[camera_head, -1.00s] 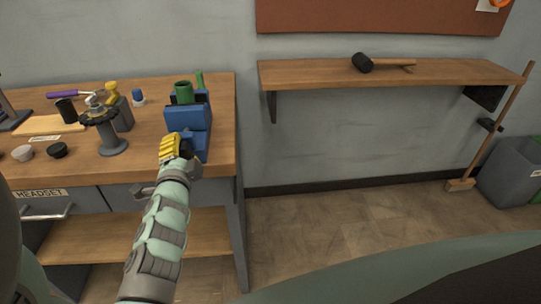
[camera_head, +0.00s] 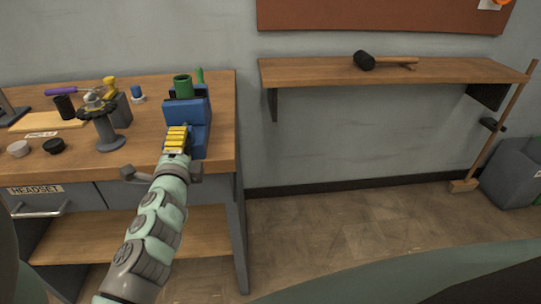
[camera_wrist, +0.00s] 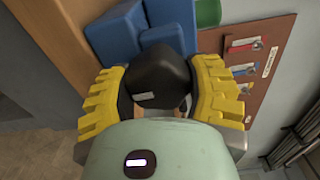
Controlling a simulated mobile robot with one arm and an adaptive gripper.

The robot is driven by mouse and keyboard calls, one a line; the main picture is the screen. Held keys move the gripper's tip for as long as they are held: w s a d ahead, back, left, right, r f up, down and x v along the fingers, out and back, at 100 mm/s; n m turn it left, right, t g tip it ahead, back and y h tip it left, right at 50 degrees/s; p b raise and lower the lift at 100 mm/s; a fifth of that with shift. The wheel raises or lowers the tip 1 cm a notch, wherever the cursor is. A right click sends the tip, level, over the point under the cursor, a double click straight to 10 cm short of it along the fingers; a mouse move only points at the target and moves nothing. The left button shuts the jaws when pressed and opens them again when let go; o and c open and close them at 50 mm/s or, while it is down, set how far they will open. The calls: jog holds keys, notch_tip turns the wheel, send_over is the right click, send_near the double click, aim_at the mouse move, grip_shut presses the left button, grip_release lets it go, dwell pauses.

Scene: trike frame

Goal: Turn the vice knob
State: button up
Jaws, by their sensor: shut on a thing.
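The blue vice (camera_head: 184,112) stands near the right end of the wooden workbench, with a green tube (camera_head: 183,86) upright in its jaws. In the wrist view the blue vice body (camera_wrist: 112,36) shows behind my gripper. My gripper (camera_head: 176,139) has yellow padded fingers and is at the front of the vice. In the wrist view its fingers (camera_wrist: 160,88) are on both sides of a dark, rounded vice knob (camera_wrist: 158,72) and shut on it. The head view hides the knob behind my gripper.
On the workbench (camera_head: 220,130), a grey stand (camera_head: 108,135), black and white caps and other small items are left of the vice. A wall shelf (camera_head: 330,72) holds a black mallet (camera_head: 364,61). The floor between bench and broom is clear.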

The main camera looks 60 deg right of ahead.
jog(key=o, duration=1.2)
jog(key=v, duration=1.2)
